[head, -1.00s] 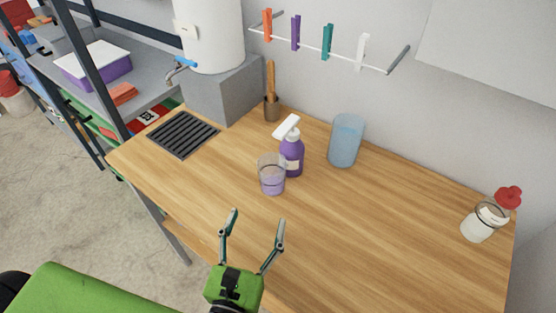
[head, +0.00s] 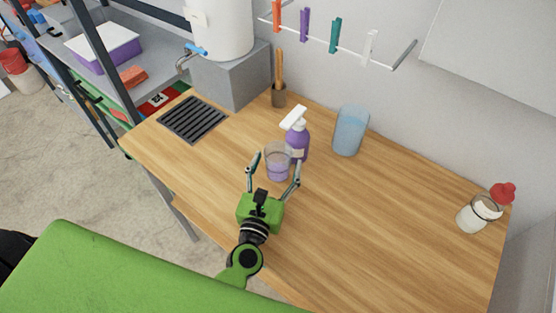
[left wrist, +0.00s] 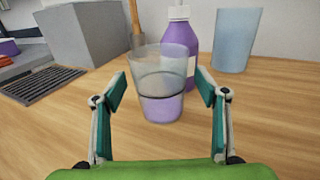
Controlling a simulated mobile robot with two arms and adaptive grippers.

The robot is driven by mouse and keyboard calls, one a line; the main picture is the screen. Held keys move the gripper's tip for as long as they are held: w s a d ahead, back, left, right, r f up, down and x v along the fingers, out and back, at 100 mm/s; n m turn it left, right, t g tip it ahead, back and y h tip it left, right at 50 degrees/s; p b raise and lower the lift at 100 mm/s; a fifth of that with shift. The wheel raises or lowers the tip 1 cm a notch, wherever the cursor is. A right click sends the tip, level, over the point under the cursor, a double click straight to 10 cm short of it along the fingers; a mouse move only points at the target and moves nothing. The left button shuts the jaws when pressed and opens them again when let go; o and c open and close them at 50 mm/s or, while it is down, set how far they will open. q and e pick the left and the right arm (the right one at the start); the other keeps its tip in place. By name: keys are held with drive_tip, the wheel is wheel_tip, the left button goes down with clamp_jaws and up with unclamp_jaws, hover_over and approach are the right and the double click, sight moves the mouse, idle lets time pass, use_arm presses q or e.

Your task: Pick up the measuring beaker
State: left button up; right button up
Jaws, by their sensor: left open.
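The measuring beaker (head: 278,163) is a clear cup with purple liquid, upright on the wooden table (head: 350,210). In the left wrist view the beaker (left wrist: 161,88) stands straight ahead, just beyond the fingertips. My left gripper (head: 273,165) is open, its two fingers on either side of the beaker's near side in the head view. In the left wrist view the left gripper (left wrist: 160,92) shows a gap wider than the beaker, with neither finger seen touching it. My right gripper is not in view.
A blue cup (head: 350,131) is further right, and a jar (head: 478,214) is at the far right. A black drain grate (head: 193,119) and a grey block (head: 232,79) are at the left. The table's right middle is clear.

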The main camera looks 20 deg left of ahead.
use_arm(q)
drive_tip(key=shift+w, duration=0.85)
drive_tip(key=c, duration=1.2)
